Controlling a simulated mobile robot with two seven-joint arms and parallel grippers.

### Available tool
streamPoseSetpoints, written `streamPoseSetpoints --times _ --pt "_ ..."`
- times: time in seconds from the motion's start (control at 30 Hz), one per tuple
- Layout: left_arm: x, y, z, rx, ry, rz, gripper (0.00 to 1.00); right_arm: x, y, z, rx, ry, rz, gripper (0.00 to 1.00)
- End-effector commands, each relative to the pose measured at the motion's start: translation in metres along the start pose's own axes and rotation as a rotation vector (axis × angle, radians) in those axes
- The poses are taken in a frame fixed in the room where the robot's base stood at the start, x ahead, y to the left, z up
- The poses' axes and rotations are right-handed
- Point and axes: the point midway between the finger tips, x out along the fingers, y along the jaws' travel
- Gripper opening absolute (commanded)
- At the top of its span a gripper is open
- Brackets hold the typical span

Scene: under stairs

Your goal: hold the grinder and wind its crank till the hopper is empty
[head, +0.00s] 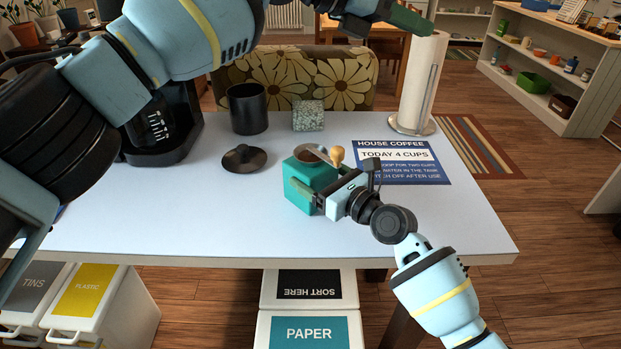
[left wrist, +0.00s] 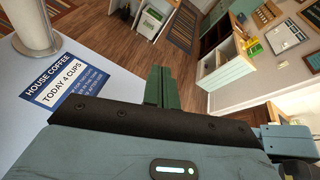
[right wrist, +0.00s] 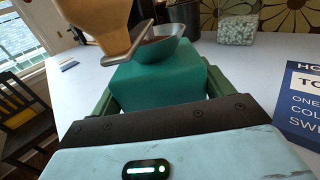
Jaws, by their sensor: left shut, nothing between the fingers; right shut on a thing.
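The grinder is a teal box (head: 318,172) with a shallow metal hopper (head: 312,153) on top and a crank ending in a wooden knob (head: 337,154). My right gripper (head: 307,196) is shut on the grinder's box, which stands upright on the table. In the right wrist view the box (right wrist: 160,85) sits between the green fingers, and the crank arm and knob (right wrist: 97,22) loom near the camera. Something brownish shows inside the hopper (right wrist: 160,48), but how much is hidden. My left gripper (head: 408,19) is shut and empty, high at the top right; its fingers (left wrist: 160,87) meet.
A black lid-like disc (head: 244,159), a black canister (head: 247,109) and a speckled block (head: 308,115) stand near the grinder. A paper towel roll (head: 421,82) stands under my left gripper. A House Coffee sign (head: 402,162) lies right. A coffee machine (head: 165,130) is left.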

Motion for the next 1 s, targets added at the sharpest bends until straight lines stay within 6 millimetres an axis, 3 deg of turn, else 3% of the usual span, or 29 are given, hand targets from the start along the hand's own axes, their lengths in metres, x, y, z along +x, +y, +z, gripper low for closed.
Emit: streamPoseSetpoints --times 0.1,0.27,0.5,0.63,0.77,1.0 --pt "0.001 -0.007 0.04 -0.136 -0.203 -0.04 0.0 0.0 0.0 -0.001 -0.001 0.002 0.0 0.42" --pt "-0.009 -0.006 0.088 -0.352 -0.464 -0.088 0.0 0.0 0.0 -0.001 -0.001 0.002 0.0 0.42" --pt "-0.039 0.02 0.137 -0.733 -0.818 -0.142 0.0 0.0 0.0 -0.001 -0.001 0.002 0.0 0.42" --pt "-0.056 0.044 0.149 -0.964 -0.985 -0.158 0.0 0.0 0.0 -0.001 -0.001 0.002 0.0 0.42" --pt "-0.07 0.071 0.147 -1.207 -1.136 -0.157 0.0 0.0 0.0 -0.001 -0.001 0.002 0.0 0.42" --pt "-0.08 0.119 0.114 -1.683 -1.36 -0.1 0.0 0.0 0.0 -0.001 -0.001 0.002 0.0 0.42"
